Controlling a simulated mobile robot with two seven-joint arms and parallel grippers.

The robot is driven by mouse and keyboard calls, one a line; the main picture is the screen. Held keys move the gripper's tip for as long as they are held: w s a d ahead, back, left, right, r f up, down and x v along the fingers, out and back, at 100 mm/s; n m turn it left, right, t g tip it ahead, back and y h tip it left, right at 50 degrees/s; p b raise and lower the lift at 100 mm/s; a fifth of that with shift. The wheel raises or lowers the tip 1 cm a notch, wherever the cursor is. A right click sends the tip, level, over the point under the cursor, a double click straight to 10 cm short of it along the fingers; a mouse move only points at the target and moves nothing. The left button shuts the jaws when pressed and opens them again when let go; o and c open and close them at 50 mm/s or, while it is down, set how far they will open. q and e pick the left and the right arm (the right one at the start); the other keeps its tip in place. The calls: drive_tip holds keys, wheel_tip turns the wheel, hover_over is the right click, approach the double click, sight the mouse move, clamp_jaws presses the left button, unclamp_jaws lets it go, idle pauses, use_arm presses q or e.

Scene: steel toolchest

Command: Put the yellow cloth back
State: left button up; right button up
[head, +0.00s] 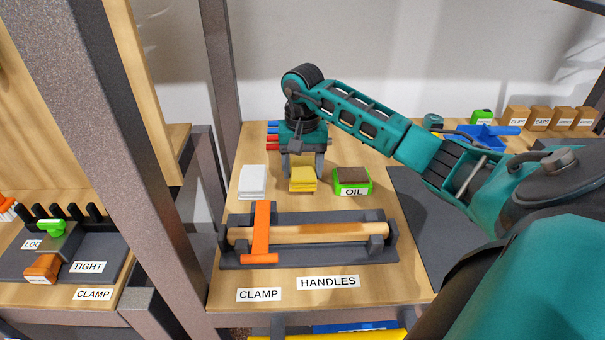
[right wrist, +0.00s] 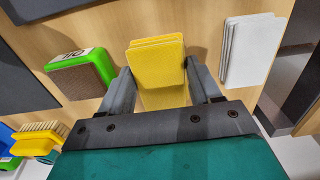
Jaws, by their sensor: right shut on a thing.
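The yellow cloth (head: 302,181) is a folded stack at the back of the wooden top, between a white folded cloth (head: 253,181) and a green oil tray (head: 352,183). My right gripper (head: 303,170) points down at it from behind and is shut on it. In the right wrist view the yellow cloth (right wrist: 158,62) sits between the two dark fingers (right wrist: 163,85). Whether the cloth touches the wood or hangs just above it is hard to tell. My left gripper is not in view.
In front lies a dark rack (head: 310,254) with a wooden handle (head: 320,233) and an orange clamp (head: 262,228). Red and blue items (head: 272,137) stand behind left of the gripper. A blue bin (head: 487,138) and small boxes (head: 540,118) are at back right.

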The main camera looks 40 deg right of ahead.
sight(303, 171)
wheel_tip(303, 171, down, 2)
drive_tip(key=shift+f, duration=0.1)
drive_tip(key=shift+f, duration=0.1)
drive_tip(key=o, duration=0.9)
drive_tip(key=shift+r, duration=0.3)
wheel_tip(303, 171, up, 12)
drive_tip(key=shift+f+p, duration=0.1)
drive_tip(key=shift+p, duration=0.85)
